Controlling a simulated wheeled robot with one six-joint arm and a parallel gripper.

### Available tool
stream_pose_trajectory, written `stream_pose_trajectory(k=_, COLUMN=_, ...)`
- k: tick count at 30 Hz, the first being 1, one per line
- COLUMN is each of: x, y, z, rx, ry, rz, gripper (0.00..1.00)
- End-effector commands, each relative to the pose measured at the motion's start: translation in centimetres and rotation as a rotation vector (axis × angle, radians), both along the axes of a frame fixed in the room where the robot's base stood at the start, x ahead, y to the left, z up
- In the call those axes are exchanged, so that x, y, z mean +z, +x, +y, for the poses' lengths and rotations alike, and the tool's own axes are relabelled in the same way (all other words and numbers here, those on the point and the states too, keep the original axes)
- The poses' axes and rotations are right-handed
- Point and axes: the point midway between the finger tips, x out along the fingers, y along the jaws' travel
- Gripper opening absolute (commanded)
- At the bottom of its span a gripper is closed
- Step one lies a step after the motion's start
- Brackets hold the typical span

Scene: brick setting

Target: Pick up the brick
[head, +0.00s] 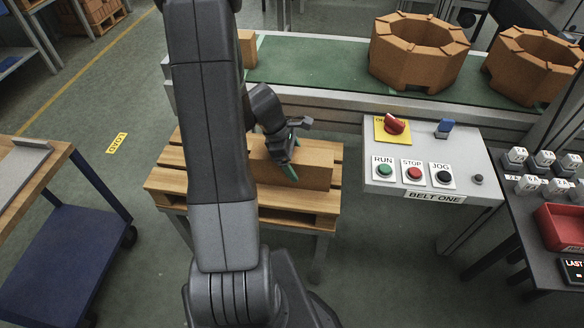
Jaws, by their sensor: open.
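An orange-brown brick (312,166) lies on a wooden pallet-like stand (322,203) in the middle of the head view. My gripper (290,158) is at the brick, with one green-edged finger showing against its near side. The gripper is open. The other finger and the brick's left part are hidden behind my arm and gripper. I cannot tell whether the finger touches the brick.
A green conveyor belt (318,62) behind carries two rings of bricks (392,62) (508,62) and a partly hidden brick (247,48). A control panel (408,196) stands to the right. A blue cart (70,240) stands left, with open floor between.

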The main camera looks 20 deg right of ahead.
Motion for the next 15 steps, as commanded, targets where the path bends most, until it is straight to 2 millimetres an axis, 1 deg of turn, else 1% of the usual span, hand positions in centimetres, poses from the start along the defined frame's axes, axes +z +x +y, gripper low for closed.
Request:
stream_pose_trajectory(k=6, x=-0.11, y=-0.03, z=-0.05, rx=-0.001, ry=0.000, rz=0.000, gripper=0.84)
stream_pose_trajectory(k=7, x=-0.10, y=-0.03, z=-0.04, rx=-0.001, ry=0.000, rz=0.000, gripper=0.82)
stream_pose_trajectory(k=11, x=-0.09, y=-0.01, z=-0.04, rx=-0.001, ry=0.000, rz=0.000, gripper=0.56)
stream_pose_trajectory(k=12, x=-0.09, y=-0.01, z=-0.04, rx=-0.001, ry=0.000, rz=0.000, gripper=0.48)
stream_pose_trajectory(k=14, x=-0.09, y=-0.01, z=-0.04, rx=-0.001, ry=0.000, rz=0.000, gripper=0.36)
stream_pose_trajectory(k=15, x=-0.09, y=-0.01, z=-0.04, rx=-0.001, ry=0.000, rz=0.000, gripper=0.29)
